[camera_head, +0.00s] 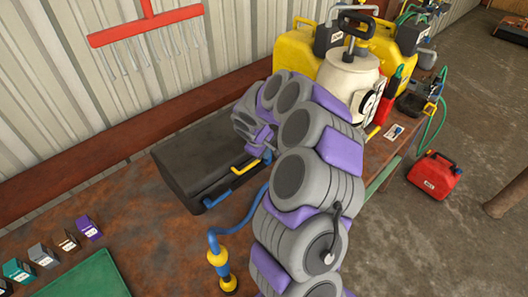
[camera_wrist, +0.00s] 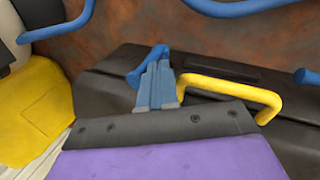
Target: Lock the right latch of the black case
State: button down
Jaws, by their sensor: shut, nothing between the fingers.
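The black case (camera_head: 190,150) lies closed on the rusty table, with a yellow handle (camera_head: 245,168) on its front. The right latch (camera_head: 267,155), blue, is just right of the handle and partly hidden by my arm. A second blue latch (camera_head: 216,198) is at the case's left front. In the wrist view, seen from the opposite side, the right latch (camera_wrist: 146,65) is at my fingertips and the handle (camera_wrist: 235,88) is to the right. My gripper (camera_wrist: 157,75) is shut and empty, over the right latch's edge. Whether it touches the latch is unclear.
A blue pump (camera_head: 220,257) with a hose stands in front of the case. Yellow cans (camera_head: 295,50) and a cream canister (camera_head: 345,75) stand right of it. Small boxes (camera_head: 45,255) and a green mat (camera_head: 85,278) are at left. A red can (camera_head: 435,175) is on the floor.

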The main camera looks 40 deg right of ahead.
jog(key=w+d+f+y+p, duration=0.1)
jog(key=d+y+p, duration=0.3)
jog(key=d, duration=0.4)
jog(key=shift+d+f+g+p, duration=0.35)
jog(key=shift+d+g+p, duration=0.05)
jog(key=shift+p, duration=0.45)
dwell(0.4)
jog(key=shift+w+d+y, duration=0.1)
jog(key=shift+w+y, duration=0.05)
jog(key=shift+y, duration=0.15)
dwell(0.4)
notch_tip(320, 180, up, 17)
jog(key=s, duration=0.1)
jog(key=shift+d+p, duration=0.4)
jog(key=shift+p, duration=0.05)
dwell(0.3)
